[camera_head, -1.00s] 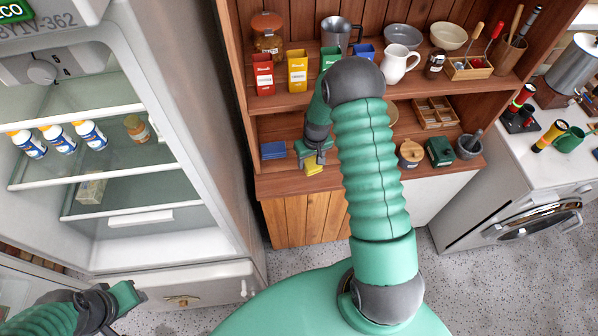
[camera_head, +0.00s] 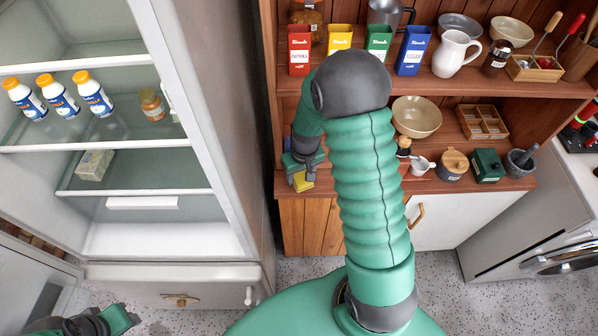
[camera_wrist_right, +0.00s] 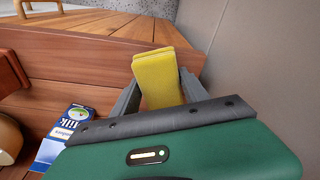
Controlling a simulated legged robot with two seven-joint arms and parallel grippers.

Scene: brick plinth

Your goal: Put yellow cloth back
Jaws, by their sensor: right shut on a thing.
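The yellow cloth (camera_head: 302,182) is a small folded pad in the jaws of my right gripper (camera_head: 303,170). The right wrist view shows the cloth (camera_wrist_right: 162,78) standing up between the grey fingers (camera_wrist_right: 160,95). In the head view this gripper is over the front left part of the cabinet's lower shelf (camera_head: 350,183). I cannot tell whether the cloth touches the wood. My left gripper (camera_head: 122,318) is at the bottom left, partly cut off, and its jaws are unclear.
An open fridge (camera_head: 215,130) stands close on the left. Spice tins, including a blue one (camera_head: 413,52), and a white jug (camera_head: 456,53) fill the upper shelf. A beige bowl (camera_head: 416,117) and a wooden-lidded jar (camera_head: 453,165) stand right of my arm. A blue carton (camera_wrist_right: 65,135) shows in the wrist view.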

